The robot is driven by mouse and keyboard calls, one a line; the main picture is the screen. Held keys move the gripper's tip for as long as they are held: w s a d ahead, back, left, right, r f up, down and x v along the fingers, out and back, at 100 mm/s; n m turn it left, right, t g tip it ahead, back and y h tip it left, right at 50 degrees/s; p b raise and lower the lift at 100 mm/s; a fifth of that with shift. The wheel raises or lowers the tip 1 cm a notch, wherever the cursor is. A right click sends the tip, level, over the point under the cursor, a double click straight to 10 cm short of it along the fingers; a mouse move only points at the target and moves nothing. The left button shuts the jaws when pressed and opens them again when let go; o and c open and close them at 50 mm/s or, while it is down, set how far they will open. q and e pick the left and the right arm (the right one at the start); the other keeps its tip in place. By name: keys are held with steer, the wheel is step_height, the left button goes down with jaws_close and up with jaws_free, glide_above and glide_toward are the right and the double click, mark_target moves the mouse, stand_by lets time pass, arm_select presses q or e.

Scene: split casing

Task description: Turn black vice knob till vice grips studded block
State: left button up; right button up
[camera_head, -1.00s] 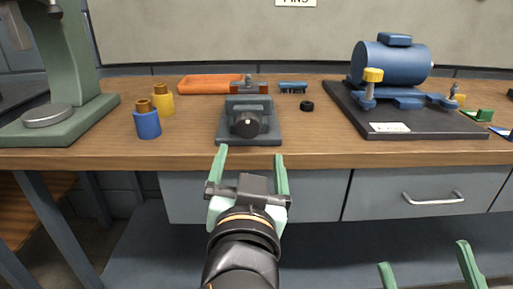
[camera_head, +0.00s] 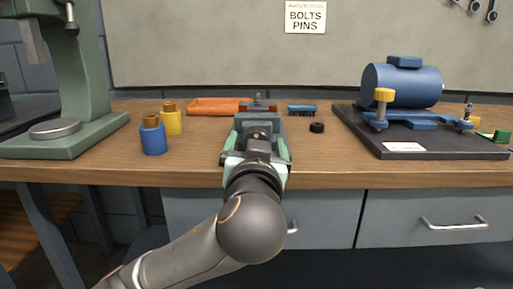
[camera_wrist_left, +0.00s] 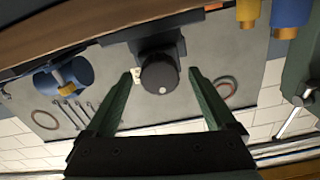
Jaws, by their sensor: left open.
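The grey vice (camera_head: 243,124) stands near the bench's front edge, partly hidden behind my left gripper. Its round black knob (camera_wrist_left: 159,74) faces me, with a pale dot on its face; it also shows in the head view (camera_head: 257,132). My left gripper (camera_wrist_left: 162,75) is open, its green fingers on either side of the knob in the wrist view, with gaps on both sides. In the head view the gripper (camera_head: 257,143) covers the vice's lower front. A small grey part (camera_head: 259,103) shows at the vice's top; I cannot tell whether it is the studded block. My right gripper is not clearly in view.
A blue bottle (camera_head: 153,136) and a yellow bottle (camera_head: 171,120) stand left of the vice. An orange tray (camera_head: 212,107), a blue brush (camera_head: 302,109) and a black ring (camera_head: 317,128) lie near it. A blue motor (camera_head: 402,86) stands right.

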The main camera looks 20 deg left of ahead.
arm_select(q)
steer(key=shift+w+a, duration=0.15)
steer(key=shift+w, duration=0.4)
steer(key=c, duration=1.4)
steer(key=shift+o, duration=0.2)
